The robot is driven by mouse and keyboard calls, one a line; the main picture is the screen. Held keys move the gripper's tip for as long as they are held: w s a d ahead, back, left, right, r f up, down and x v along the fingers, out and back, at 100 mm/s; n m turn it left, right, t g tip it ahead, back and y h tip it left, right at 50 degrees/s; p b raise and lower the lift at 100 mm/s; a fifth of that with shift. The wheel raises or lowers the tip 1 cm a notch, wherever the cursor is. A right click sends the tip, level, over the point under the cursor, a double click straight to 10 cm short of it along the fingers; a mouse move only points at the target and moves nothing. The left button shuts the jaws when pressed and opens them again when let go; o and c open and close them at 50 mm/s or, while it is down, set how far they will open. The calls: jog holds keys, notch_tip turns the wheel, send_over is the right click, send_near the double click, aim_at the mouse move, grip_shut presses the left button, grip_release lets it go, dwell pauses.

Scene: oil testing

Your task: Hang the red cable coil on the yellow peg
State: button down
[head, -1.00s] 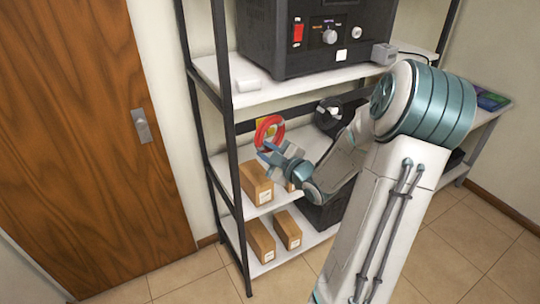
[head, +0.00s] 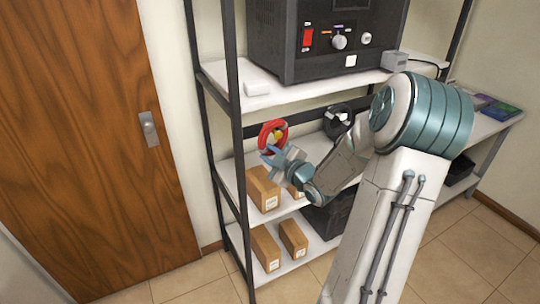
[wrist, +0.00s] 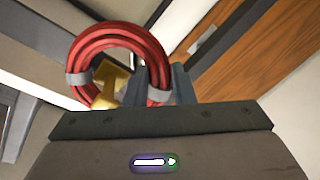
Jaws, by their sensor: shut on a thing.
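The red cable coil (head: 264,136) is a ring with grey bands, held in front of the rack's middle opening. It also shows in the wrist view (wrist: 110,33). My gripper (head: 271,154) is shut on the coil's lower edge; in the wrist view its jaws (wrist: 162,88) close on the ring's lower right side. The yellow peg (head: 279,134) shows through the coil's opening, and in the wrist view (wrist: 112,80) it also appears within the ring, partly hidden by the coil and a jaw. I cannot tell whether the peg passes through the ring.
A black cable coil (head: 338,121) hangs to the right on the rack. A dark rack post (head: 237,110) stands just left. An upper shelf (head: 300,94) with a black machine (head: 325,35) is above; cardboard boxes (head: 263,188) sit below. A wooden door (head: 90,130) is at left.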

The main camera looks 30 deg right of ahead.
jog(key=c, duration=1.1)
grip_release()
jog(key=shift+c, duration=0.2)
jog(key=b+v, duration=0.1)
jog(key=v, duration=1.3)
jog(key=shift+w+a+f, duration=0.1)
jog(key=shift+w, duration=0.05)
